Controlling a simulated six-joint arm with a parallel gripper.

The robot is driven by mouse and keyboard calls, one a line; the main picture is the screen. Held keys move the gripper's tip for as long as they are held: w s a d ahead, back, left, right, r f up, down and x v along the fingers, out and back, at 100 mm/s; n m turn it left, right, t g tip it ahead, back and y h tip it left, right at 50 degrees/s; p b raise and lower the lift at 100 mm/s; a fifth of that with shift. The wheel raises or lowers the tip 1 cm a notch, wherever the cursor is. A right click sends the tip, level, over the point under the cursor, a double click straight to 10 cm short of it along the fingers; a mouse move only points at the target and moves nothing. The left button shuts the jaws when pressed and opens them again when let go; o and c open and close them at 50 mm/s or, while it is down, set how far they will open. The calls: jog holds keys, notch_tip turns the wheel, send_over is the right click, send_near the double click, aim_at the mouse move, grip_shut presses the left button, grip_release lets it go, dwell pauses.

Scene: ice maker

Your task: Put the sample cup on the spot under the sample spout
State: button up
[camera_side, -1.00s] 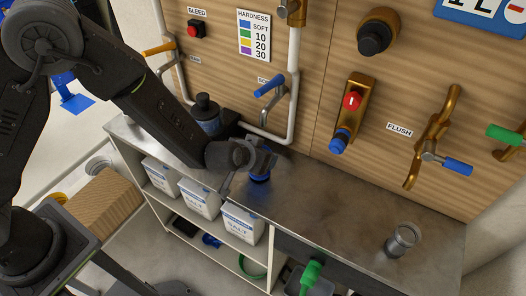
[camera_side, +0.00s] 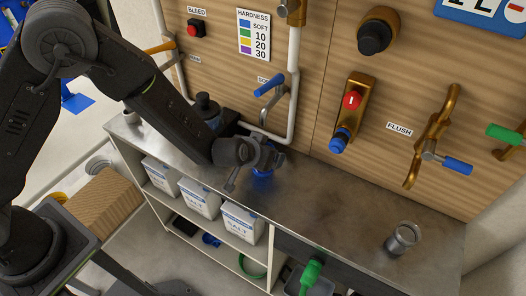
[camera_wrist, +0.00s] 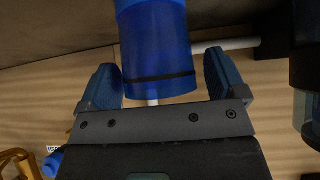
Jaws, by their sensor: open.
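A blue see-through cup (camera_wrist: 157,55) with a dark band stands between the fingers of my gripper (camera_wrist: 161,72) in the wrist view. The fingers are apart, with a gap on each side of the cup. In the side view the cup (camera_side: 262,180) shows as a blue shape on the steel counter, partly covered by my gripper (camera_side: 264,160). The blue-handled tap (camera_side: 270,86) is on the wall behind and above, and its spout (camera_side: 263,117) points down near my gripper. The spot under the spout is hidden, so I cannot tell whether the cup is on it.
A metal cup (camera_side: 403,240) stands on the counter (camera_side: 340,205) at the right. A dark bottle (camera_side: 207,108) stands at the back left. A white pipe (camera_side: 293,90) runs down the wall close behind my gripper. The counter between my gripper and the metal cup is clear.

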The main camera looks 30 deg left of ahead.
jog(key=shift+r, duration=0.15)
jog(key=v, duration=1.2)
jog(key=s+a+r+g+h, duration=0.1)
jog(key=s+a+r+h, duration=0.1)
jog(key=r, duration=0.5)
jog(key=s+a+r+h, duration=0.2)
jog(key=a+r, duration=0.1)
jog(key=r, duration=0.3)
jog(key=s+a+r+g+y, duration=0.2)
jog(key=s+a+r+y, duration=0.1)
jog(key=s+a, duration=1)
jog(key=shift+s+r+y, duration=0.4)
jog(key=shift+s+y, duration=0.1)
jog(key=shift+s, duration=0.35)
